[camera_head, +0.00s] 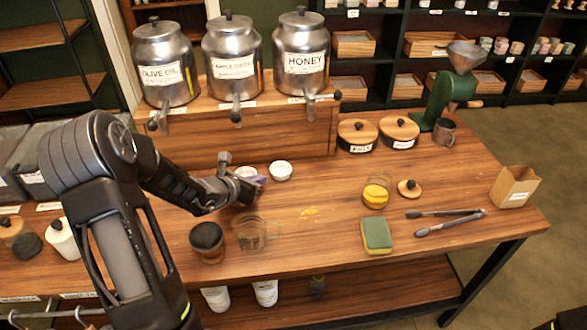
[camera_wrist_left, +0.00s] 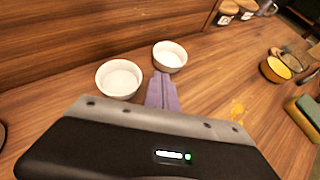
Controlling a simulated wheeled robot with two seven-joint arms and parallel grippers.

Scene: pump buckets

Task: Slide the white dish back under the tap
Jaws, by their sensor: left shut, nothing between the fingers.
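Two small white dishes stand on the wooden counter in front of the dispenser stand. One white dish (camera_head: 280,170) is in clear view and also shows in the left wrist view (camera_wrist_left: 170,56). The other white dish (camera_wrist_left: 119,79) is to its left, mostly hidden by my gripper in the head view. Three steel dispensers with taps stand above: olive oil (camera_head: 166,68), a middle one (camera_head: 233,62) and honey (camera_head: 302,55). The middle tap (camera_head: 236,116) hangs above the left dish's area. My left gripper (camera_head: 259,179), with purple fingers (camera_wrist_left: 162,92), is shut and empty, close beside the dishes.
A glass pitcher (camera_head: 250,234) and a dark-topped jar (camera_head: 207,241) stand in front of my left gripper. A yellow spill (camera_head: 310,213) lies on the counter. Sponge (camera_head: 377,236), yellow-filled glass (camera_head: 376,193) and tongs (camera_head: 448,219) are to the right.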

